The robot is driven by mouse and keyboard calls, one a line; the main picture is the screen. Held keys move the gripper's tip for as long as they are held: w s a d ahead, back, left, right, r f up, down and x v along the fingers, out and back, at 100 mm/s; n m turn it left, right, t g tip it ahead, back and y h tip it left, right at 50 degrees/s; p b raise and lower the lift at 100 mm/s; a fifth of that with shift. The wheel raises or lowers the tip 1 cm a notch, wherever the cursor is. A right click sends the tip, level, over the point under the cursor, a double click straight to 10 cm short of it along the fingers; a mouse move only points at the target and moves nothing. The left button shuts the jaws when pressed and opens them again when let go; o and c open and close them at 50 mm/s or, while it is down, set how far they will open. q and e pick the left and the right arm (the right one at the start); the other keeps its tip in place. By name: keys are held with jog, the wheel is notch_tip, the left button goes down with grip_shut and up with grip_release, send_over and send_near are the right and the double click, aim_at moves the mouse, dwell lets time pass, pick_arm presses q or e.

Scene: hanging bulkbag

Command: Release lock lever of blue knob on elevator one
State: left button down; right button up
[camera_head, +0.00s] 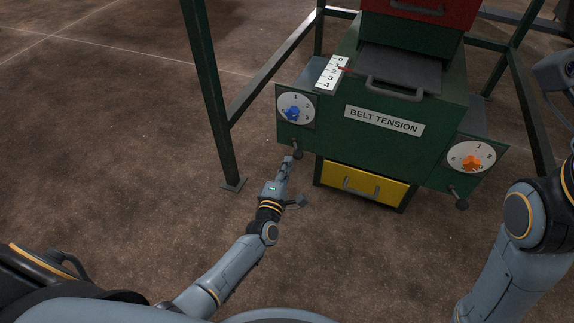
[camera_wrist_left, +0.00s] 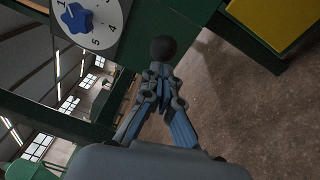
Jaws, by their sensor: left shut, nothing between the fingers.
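The blue knob (camera_head: 292,113) is star-shaped and sits on a white numbered dial on the left of the green machine. It also shows in the left wrist view (camera_wrist_left: 76,18), near the top left. Below that dial is the lock lever, with a dark round ball end (camera_head: 297,153). In the left wrist view the ball (camera_wrist_left: 163,48) is just beyond the fingertips. My left gripper (camera_head: 288,161) is shut and empty, its tips close to the ball. I cannot tell whether they touch. My right gripper is out of view.
An orange knob (camera_head: 471,163) on another dial, with its own lever (camera_head: 460,200), is at the machine's right. A yellow drawer (camera_head: 365,185) is below the "BELT TENSION" label (camera_head: 384,121). A green frame post (camera_head: 208,95) stands left. The floor in front is clear.

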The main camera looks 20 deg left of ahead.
pick_arm(q)
jog(key=shift+w+d, duration=0.15)
jog(key=shift+d, duration=0.6)
jog(key=shift+d+r, duration=0.1)
jog(key=shift+w+d+r, duration=0.1)
jog(key=shift+r, duration=0.3)
notch_tip(320, 180, up, 9)
jog(key=shift+a, duration=0.25)
jog(key=shift+s, duration=0.2)
